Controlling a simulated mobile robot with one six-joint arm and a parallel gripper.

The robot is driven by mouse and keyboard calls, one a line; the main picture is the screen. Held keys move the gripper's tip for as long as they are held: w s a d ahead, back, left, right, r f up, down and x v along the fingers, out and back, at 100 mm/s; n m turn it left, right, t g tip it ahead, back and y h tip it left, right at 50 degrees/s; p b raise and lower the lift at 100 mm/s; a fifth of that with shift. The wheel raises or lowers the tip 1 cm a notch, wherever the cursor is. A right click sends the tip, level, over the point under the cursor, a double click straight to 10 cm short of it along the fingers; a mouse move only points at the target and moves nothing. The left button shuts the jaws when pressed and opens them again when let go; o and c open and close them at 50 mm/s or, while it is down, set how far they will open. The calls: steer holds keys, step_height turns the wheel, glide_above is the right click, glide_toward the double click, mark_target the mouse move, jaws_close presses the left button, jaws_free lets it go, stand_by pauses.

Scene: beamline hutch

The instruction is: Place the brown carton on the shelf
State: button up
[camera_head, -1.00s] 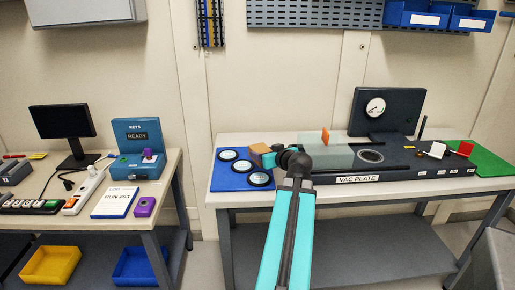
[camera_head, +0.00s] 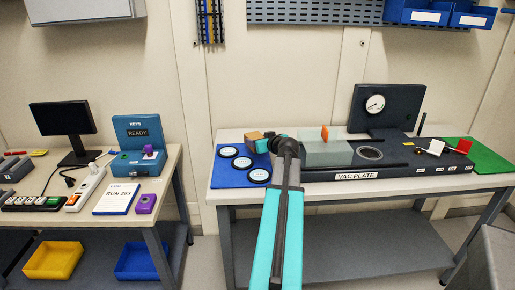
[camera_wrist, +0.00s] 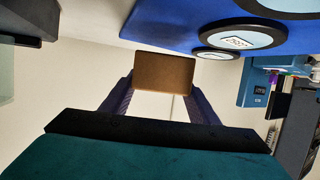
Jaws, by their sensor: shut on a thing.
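The brown carton (camera_head: 253,136) is at the end of my arm, over the back edge of the right-hand bench, behind the blue mat. My gripper (camera_head: 266,136) is shut on it. In the wrist view the carton (camera_wrist: 164,71) sits between the two dark fingers of my gripper (camera_wrist: 163,88), with one broad brown face showing. A grey lower shelf (camera_head: 360,250) runs under the right-hand bench. Its top looks bare, but my arm hides part of it.
The blue mat (camera_head: 226,178) holds several round flanges. Beside it a pale green block (camera_head: 327,153) stands on the dark plate marked VAC PLATE (camera_head: 400,165), with a gauge panel (camera_head: 372,105) behind. The left-hand bench holds a blue key box (camera_head: 137,135) and a monitor.

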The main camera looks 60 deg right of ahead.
stand_by(0.3)
steer(key=shift+f+p, duration=0.3)
steer(key=shift+f, duration=1.45)
steer(key=shift+f, duration=0.1)
steer(key=o, duration=1.3)
steer(key=b+v, duration=0.1)
steer(key=v, duration=1)
steer(key=shift+s+a+b, duration=0.2)
steer(key=shift+s+b, duration=0.1)
steer(key=shift+b, duration=0.1)
steer(key=shift+s+a+r, duration=0.1)
steer(key=shift+s+r, duration=0.05)
steer(key=shift+r, duration=0.1)
steer(key=shift+o, duration=0.5)
